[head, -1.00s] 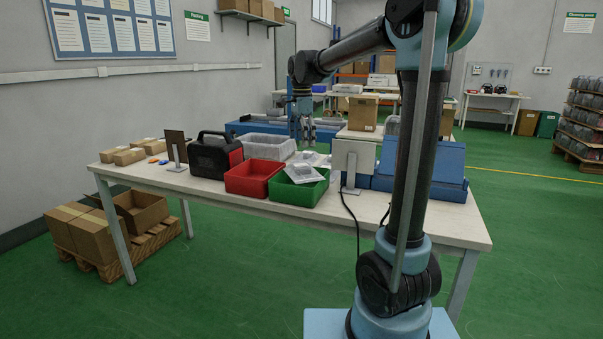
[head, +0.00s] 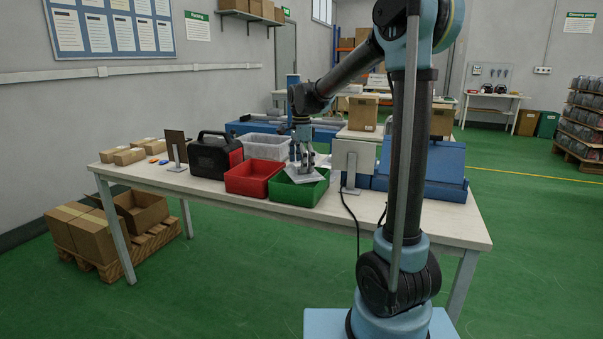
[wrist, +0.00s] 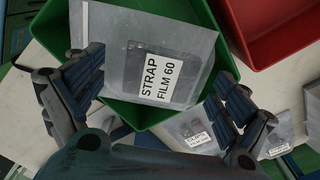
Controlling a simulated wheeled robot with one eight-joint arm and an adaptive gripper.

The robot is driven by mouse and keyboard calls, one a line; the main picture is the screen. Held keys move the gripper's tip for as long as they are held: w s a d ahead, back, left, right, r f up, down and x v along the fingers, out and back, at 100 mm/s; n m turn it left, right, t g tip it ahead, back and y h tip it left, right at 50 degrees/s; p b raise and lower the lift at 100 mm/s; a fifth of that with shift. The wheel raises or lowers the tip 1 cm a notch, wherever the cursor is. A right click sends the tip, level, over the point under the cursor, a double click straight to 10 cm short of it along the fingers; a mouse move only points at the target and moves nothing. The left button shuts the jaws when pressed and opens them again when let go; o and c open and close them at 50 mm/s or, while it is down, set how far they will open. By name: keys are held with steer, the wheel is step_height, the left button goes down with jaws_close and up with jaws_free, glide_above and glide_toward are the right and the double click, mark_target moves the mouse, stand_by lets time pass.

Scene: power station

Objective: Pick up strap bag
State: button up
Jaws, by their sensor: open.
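The strap bag (wrist: 152,60) is a clear bag with a white label reading "STRAP FILM 60". In the wrist view it lies across the green bin, with one edge over the bin's rim. In the head view the bag (head: 302,178) shows partly behind the fingers. My gripper (head: 304,170) points down just over the bag in the head view. In the wrist view my gripper (wrist: 165,90) is open, its fingers apart on either side of the bag's labelled end. Whether the fingertips touch the bag, I cannot tell.
The green bin (head: 297,196) stands beside a red bin (head: 252,181) on the table. A grey bin (head: 266,143) is behind them. Other labelled bags (wrist: 195,130) lie near the green bin. A screen (head: 352,160) stands close on the right.

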steer(key=shift+c, duration=0.5)
steer(key=c, duration=1.1)
step_height(320, 180, up, 10)
steer(key=shift+r, duration=0.1)
